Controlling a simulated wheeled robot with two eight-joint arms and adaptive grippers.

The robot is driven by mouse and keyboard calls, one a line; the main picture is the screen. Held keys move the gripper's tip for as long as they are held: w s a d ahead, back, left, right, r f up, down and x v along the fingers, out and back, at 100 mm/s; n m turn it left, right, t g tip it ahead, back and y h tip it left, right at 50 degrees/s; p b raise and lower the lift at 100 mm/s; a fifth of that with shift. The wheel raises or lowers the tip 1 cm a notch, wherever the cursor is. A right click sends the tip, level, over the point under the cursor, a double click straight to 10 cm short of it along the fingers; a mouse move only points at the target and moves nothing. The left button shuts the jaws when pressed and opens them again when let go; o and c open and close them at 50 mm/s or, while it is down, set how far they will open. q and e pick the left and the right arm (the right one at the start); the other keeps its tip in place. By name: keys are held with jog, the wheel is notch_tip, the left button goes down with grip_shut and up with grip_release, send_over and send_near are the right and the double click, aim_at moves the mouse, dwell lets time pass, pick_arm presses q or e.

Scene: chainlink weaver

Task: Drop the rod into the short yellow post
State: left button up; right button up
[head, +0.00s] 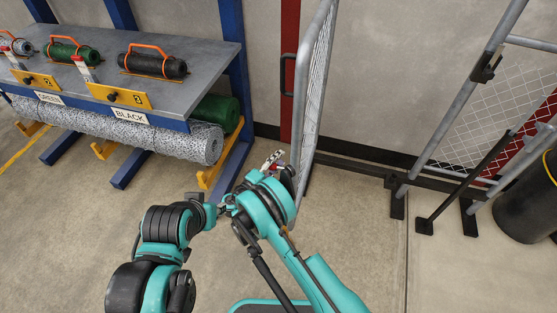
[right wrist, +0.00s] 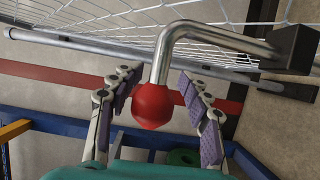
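A bent metal rod (right wrist: 210,32) with a red knob (right wrist: 155,105) on its end is large in the right wrist view. It joins a dark block (right wrist: 292,50) by the mesh gate. My right gripper (right wrist: 162,92) is open, its two padded fingers on either side of the knob. A gap shows between the left finger and the knob; contact on the right is unclear. In the head view the right gripper (head: 277,163) is at the gate's lower end, mostly behind my own arm. My left gripper (head: 222,207) is small and partly hidden, and its fingers are unclear. I cannot make out a short yellow post.
A grey mesh gate (head: 318,90) stands close beside the right gripper. A rack table (head: 190,65) with wire rolls is at the left. A braced fence (head: 450,90) and a black bin (head: 525,205) are at the right.

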jog(key=shift+r, duration=0.15)
notch_tip(320, 180, up, 10)
dwell(0.4)
